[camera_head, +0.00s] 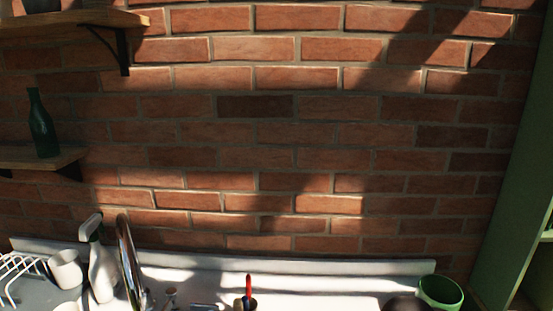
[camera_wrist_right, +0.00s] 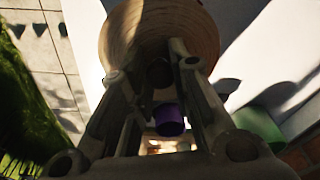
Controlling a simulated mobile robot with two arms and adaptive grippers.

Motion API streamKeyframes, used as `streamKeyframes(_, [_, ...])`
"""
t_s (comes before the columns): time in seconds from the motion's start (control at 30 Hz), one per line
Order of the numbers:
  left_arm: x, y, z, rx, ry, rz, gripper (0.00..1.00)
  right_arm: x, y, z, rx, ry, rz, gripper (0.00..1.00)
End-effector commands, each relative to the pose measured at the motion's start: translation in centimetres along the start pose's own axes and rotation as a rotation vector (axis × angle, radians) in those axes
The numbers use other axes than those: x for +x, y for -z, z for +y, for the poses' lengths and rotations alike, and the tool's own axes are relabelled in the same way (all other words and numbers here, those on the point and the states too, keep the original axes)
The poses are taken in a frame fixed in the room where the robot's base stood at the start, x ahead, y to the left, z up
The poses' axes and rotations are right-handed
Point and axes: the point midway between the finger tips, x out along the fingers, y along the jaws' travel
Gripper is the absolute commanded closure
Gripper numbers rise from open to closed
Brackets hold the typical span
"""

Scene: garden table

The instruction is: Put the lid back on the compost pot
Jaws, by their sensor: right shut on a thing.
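In the right wrist view my right gripper (camera_wrist_right: 160,72) is shut on a round wooden lid (camera_wrist_right: 160,30), with its fingers either side of what looks like a dark knob. The lid's underside and far edge are partly out of frame. A green pot (camera_head: 440,291), which may be the compost pot, stands at the right end of the white counter in the head view; its top looks open. A green shape, likely the same pot, shows at the right of the wrist view (camera_wrist_right: 257,122). My left gripper is not in view.
On the white counter (camera_head: 330,284) are a tap (camera_head: 128,255), a white spray bottle (camera_head: 102,268), a white cup (camera_head: 66,270) and a red-handled item (camera_head: 248,286). A brick wall stands behind. A purple object (camera_wrist_right: 169,119) shows between my fingers. A dark round thing (camera_head: 408,303) is cut off below.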

Motion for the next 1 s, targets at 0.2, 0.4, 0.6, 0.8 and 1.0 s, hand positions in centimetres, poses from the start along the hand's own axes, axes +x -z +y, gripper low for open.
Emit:
streamKeyframes(0.2, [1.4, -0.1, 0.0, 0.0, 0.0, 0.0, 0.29, 0.4, -0.2, -0.1, -0.37, 0.048, 0.001, 1.0])
streamKeyframes(0.4, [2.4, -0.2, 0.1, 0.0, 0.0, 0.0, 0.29, 0.6, -0.3, -0.1, -0.7, 0.087, 0.0, 1.0])
streamKeyframes(0.6, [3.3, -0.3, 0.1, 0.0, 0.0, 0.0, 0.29, 0.7, -0.4, -0.1, -1.0, 0.123, 0.0, 1.0])
streamKeyframes(0.8, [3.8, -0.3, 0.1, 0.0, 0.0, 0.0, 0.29, 0.7, -0.5, -0.2, -1.2, 0.148, 0.0, 1.0])
streamKeyframes(1.0, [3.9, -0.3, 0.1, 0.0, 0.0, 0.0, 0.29, 0.7, -0.6, -0.1, -1.277, 0.157, -0.003, 1.0])
